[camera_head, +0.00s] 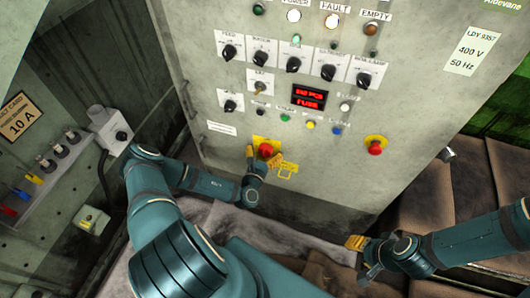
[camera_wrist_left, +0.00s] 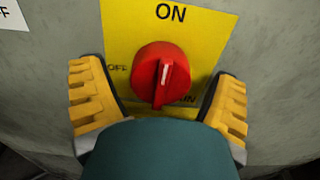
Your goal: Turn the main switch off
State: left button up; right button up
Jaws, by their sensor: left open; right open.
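The main switch is a red rotary knob (camera_head: 265,149) on a yellow plate, low on the grey cabinet front. In the left wrist view the red knob (camera_wrist_left: 160,75) has its grip ridge upright, in line with the ON mark at the top. OFF is printed at its left. My left gripper (camera_head: 262,157) is in front of the knob. Its yellow fingers stand open on either side of the knob in the wrist view, with gaps to it. My right gripper (camera_head: 358,256) is open and empty, low at the right, away from the switch.
Above the switch are several black selector knobs (camera_head: 295,57), a red digital display (camera_head: 310,96) and small coloured buttons. A red emergency button (camera_head: 375,146) sits to the right. A grey box (camera_head: 111,129) is on the left panel. Brown covered blocks (camera_head: 430,200) stand at the right.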

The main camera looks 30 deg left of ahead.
pick_arm(q)
jog(key=shift+w, duration=0.1)
jog(key=c, duration=1.3)
jog(key=shift+o, duration=0.2)
jog(key=n+p, duration=0.2)
jog(key=shift+r+n, duration=0.15)
jog(key=shift+n, duration=0.25)
jog(key=n+p, duration=0.2)
jog(key=n, duration=0.7)
jog(key=shift+d+n+p, duration=0.15)
jog(key=shift+n+p, duration=0.15)
jog(key=shift+n, duration=0.1)
jog(key=n, duration=0.5)
